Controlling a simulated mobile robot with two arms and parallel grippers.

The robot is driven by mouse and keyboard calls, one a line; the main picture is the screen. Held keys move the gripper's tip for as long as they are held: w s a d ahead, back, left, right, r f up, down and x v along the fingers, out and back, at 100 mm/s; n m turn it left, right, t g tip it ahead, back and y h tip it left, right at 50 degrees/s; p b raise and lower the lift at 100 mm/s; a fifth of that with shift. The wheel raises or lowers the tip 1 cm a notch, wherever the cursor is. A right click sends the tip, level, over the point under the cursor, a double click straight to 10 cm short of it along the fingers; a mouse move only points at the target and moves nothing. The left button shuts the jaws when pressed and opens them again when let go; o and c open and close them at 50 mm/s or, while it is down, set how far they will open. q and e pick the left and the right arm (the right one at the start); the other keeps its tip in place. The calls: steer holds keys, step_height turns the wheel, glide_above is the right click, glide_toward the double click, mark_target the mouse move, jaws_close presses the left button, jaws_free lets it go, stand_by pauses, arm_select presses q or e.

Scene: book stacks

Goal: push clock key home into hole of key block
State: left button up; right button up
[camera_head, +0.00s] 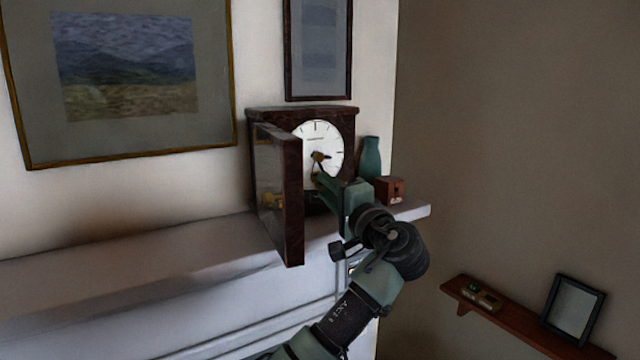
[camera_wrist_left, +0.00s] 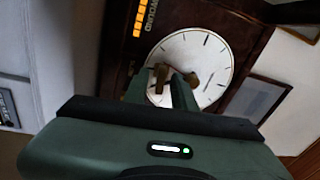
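The clock (camera_head: 316,138) stands on the mantel with its door (camera_head: 290,200) swung open and its white dial bare. My left gripper (camera_head: 318,175) reaches up from the lower right to the dial's lower part. In the left wrist view, a brass piece, seemingly the clock key (camera_wrist_left: 160,78), sits between the two fingertips, which look shut on it. A second brass and dark piece (camera_wrist_left: 191,80) shows at the dial close beside it. I cannot tell which part is the key block or see its hole. How deep the key sits is hidden. My right gripper is not in view.
A green vase (camera_head: 370,157) and a small red-brown box (camera_head: 389,190) stand right of the clock, close to my left arm. The mantel (camera_head: 130,255) is clear to the left. A low wooden shelf (camera_head: 515,322) holds a frame (camera_head: 573,309) at lower right.

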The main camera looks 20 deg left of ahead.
arm_select(q)
jaws_close()
steer(key=shift+d, duration=0.1)
steer(key=b+v, duration=0.1)
steer(key=v, duration=0.6)
steer(key=shift+s+d+b, duration=0.2)
steer(key=shift+b, duration=0.1)
stand_by(0.8)
